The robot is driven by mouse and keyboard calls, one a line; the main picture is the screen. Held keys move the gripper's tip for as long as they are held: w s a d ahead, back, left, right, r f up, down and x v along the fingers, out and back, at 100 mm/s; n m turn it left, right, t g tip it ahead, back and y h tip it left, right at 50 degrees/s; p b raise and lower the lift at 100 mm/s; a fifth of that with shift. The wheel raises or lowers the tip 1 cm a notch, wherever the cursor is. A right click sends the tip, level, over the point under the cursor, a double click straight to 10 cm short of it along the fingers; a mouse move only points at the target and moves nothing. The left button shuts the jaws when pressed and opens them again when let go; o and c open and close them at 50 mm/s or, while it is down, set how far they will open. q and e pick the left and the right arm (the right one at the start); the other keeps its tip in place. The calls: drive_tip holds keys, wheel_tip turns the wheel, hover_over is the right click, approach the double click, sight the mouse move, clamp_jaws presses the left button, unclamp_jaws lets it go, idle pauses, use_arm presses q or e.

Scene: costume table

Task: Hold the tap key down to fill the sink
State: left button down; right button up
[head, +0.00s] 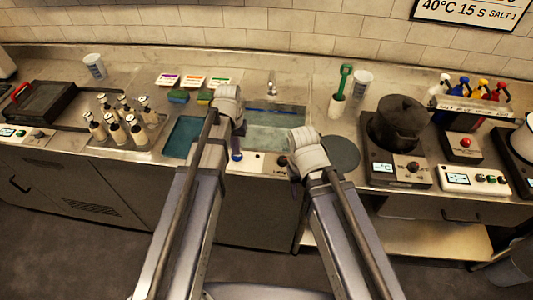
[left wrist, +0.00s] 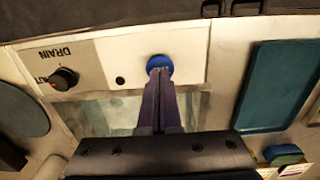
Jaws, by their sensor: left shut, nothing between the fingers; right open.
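The blue round tap key (left wrist: 159,65) sits on a pale front panel (left wrist: 110,62); it also shows in the head view (head: 236,156). I cannot tell whether the key is pressed down. The sink (head: 275,108) lies behind the panel, with a pale blue-green, water-like surface inside, partly hidden by my left arm. The tap (head: 271,86) stands at its back. My right gripper (head: 302,160) is open near the panel's right end, its fingers mostly hidden.
A dark knob (left wrist: 64,79) marked DRAIN is on the same panel. A teal tray (head: 183,138) lies left of the sink, a grey disc (head: 341,153) right. Bottles (head: 115,130), a green-handled tool (head: 341,85) and a dark pot (head: 401,122) stand further out.

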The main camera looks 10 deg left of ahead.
use_arm(q)
drive_tip(key=shift+f+b, duration=0.85)
drive_tip(key=shift+f, duration=0.1)
drive_tip(key=shift+r, duration=0.25)
idle(1.6)
wheel_tip(320, 180, up, 5)
drive_tip(key=p, duration=0.5)
idle(0.4)
wheel_tip(320, 180, up, 4)
drive_tip(key=p, duration=0.4)
wheel_tip(320, 180, down, 7)
drive_tip(key=b, duration=0.6)
drive_tip(key=shift+b, duration=0.3)
drive_tip(key=shift+f, duration=0.25)
idle(1.4)
